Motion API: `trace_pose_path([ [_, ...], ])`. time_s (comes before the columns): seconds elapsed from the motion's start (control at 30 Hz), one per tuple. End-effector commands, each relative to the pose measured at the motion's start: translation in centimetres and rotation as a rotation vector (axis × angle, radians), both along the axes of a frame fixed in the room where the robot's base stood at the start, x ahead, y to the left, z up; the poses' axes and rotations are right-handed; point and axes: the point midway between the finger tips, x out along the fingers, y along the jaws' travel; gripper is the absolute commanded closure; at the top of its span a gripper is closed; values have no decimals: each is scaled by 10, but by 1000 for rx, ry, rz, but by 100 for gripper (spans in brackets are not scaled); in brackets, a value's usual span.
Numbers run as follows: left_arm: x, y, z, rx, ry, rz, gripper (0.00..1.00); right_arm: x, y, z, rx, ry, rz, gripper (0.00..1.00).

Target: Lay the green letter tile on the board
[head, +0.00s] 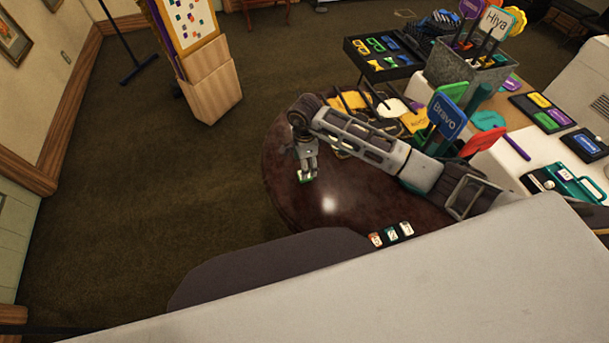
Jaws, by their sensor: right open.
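My right gripper (306,172) points down over the left part of the dark round table and is open. A small green and white piece (308,180) shows right at its fingertips, likely the green letter tile; I cannot tell whether they touch it. Three small tiles lie in a row near the table's front edge: a red and white one (376,239), a dark green one (391,234) and a whitish one (406,229). Their letters are too small to read. A white board with coloured squares (190,22) stands at the back left; I cannot tell whether it is the task's board. My left gripper is out of view.
The round table (285,190) is bare around the gripper. Paddle signs, including a blue "Bravo" sign (446,116), stand behind my right arm. A black tray (382,48) and a grey bin of signs (470,72) are further back. A grey surface (400,290) fills the front.

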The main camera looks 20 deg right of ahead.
Motion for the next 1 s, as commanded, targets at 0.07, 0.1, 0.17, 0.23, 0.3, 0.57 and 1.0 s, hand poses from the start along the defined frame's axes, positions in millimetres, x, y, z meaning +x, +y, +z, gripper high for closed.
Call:
trace_pose_path([
  [0.07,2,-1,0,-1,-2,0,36,0,0,-5,0,0,0,32],
  [0.1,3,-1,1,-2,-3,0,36,0,0,-7,0,-1,1,32],
  [0.17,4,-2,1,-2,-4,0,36,0,0,-9,0,-1,1,32],
  [0.23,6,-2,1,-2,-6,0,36,0,0,-9,0,-2,1,32],
  [0.3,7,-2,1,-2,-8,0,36,0,0,-9,0,-2,1,32],
  [0.57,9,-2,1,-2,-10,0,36,0,0,-11,1,0,1,32],
  [1.0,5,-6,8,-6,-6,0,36,2,1,-50,1,1,0,32],
])
